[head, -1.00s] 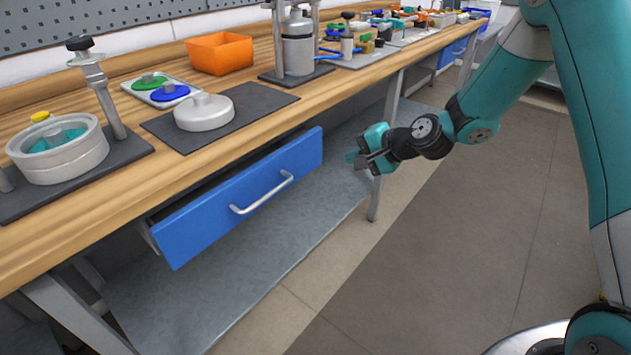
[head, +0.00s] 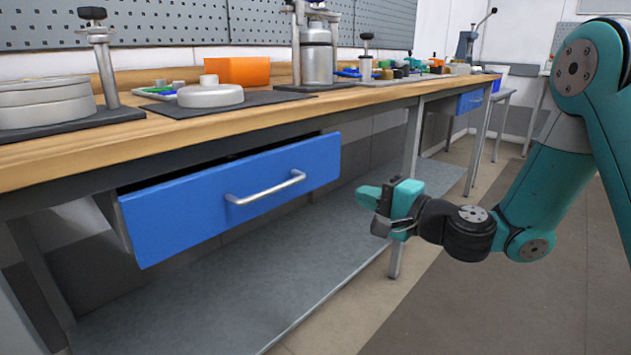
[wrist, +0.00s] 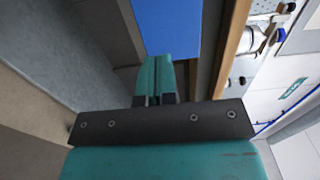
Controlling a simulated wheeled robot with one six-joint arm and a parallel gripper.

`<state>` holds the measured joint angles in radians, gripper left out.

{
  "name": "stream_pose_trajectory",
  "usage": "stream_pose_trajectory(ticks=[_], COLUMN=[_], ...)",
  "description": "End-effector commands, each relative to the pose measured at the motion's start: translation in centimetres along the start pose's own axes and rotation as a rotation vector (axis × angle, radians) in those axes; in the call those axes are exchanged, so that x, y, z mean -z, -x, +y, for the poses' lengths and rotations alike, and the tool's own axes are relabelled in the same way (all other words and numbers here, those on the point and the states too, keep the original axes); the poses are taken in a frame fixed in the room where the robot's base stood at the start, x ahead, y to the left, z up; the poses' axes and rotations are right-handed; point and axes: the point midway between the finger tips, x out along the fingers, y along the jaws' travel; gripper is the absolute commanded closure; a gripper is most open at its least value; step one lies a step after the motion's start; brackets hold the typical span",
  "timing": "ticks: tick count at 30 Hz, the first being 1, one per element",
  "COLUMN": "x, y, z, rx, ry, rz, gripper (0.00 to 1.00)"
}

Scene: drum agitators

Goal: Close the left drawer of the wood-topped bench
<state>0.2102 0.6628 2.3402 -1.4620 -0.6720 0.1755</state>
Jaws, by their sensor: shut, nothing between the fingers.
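The left drawer (head: 235,200) has a blue front with a silver bar handle (head: 265,188). It stands pulled out from under the wood top of the bench (head: 170,142), with a dark gap above its front. My gripper (head: 372,205) is to the right of the drawer front, apart from it, below the bench top's height. Its teal fingers are together and empty. In the wrist view the shut fingers (wrist: 156,75) point toward the blue drawer (wrist: 168,22), whose handle does not show there.
A grey lower shelf (head: 270,275) runs under the bench, and a bench leg (head: 411,150) stands behind my gripper. A second blue drawer (head: 470,101) is farther right. An orange bin (head: 237,71) and a steel vessel (head: 317,53) stand on top. The floor at right is clear.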

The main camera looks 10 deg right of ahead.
Motion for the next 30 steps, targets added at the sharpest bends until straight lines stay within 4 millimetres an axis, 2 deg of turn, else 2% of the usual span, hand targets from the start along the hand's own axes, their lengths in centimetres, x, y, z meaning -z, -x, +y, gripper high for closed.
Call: stream_pose_trajectory(ticks=[1, 6, 18, 24, 30], x=[-0.1, -0.2, -0.3, -0.2, -0.1], y=[-0.7, -3.3, -10.9, -12.6, -12.8], z=[-0.7, -0.9, -0.1, 0.0, 0.0], rx=[-0.002, -0.002, 0.000, -0.001, -0.001], ry=[-0.001, -0.002, 0.002, 0.001, -0.001], rz=[-0.005, -0.006, -0.005, -0.003, -0.002], gripper=[1.00, 1.00, 1.00, 1.00, 1.00])
